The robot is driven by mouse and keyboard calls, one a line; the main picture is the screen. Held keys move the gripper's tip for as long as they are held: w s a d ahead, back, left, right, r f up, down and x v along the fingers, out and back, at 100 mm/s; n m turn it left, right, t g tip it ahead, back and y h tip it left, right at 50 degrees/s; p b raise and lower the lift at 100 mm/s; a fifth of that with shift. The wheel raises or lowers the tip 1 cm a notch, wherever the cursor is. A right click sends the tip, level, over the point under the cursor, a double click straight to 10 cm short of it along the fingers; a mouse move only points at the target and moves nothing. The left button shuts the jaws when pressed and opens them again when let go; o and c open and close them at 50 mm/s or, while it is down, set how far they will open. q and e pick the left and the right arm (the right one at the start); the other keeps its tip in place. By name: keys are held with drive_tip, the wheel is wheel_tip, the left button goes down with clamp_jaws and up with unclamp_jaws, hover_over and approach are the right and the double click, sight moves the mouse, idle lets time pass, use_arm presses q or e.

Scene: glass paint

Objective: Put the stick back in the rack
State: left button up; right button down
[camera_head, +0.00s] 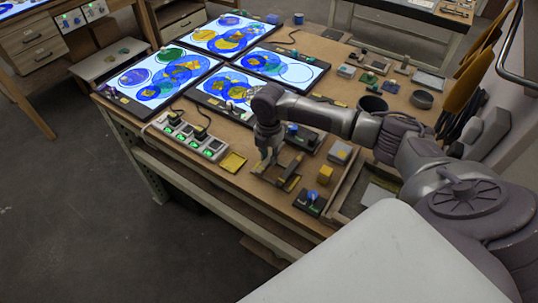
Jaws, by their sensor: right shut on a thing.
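My right gripper (265,160) points down over the near edge of the wooden table, left of centre. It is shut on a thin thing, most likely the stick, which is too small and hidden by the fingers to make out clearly. Just right of the fingertips is a low dark piece with yellowish parts (290,171), possibly the rack; I cannot tell whether the stick touches it. My left gripper is not in view.
Lit glass panels with blue and yellow circles (285,66) cover the table's far left. A power strip with green lights (187,135) and a yellow square (232,162) lie left of the gripper. A yellow block (325,174), a blue-knobbed box (311,201) and a dark cup (371,106) stand to the right.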

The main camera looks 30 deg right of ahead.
drive_tip(key=shift+f, duration=0.25)
idle(0.3)
drive_tip(key=c, duration=0.9)
unclamp_jaws()
drive_tip(key=shift+c, duration=0.2)
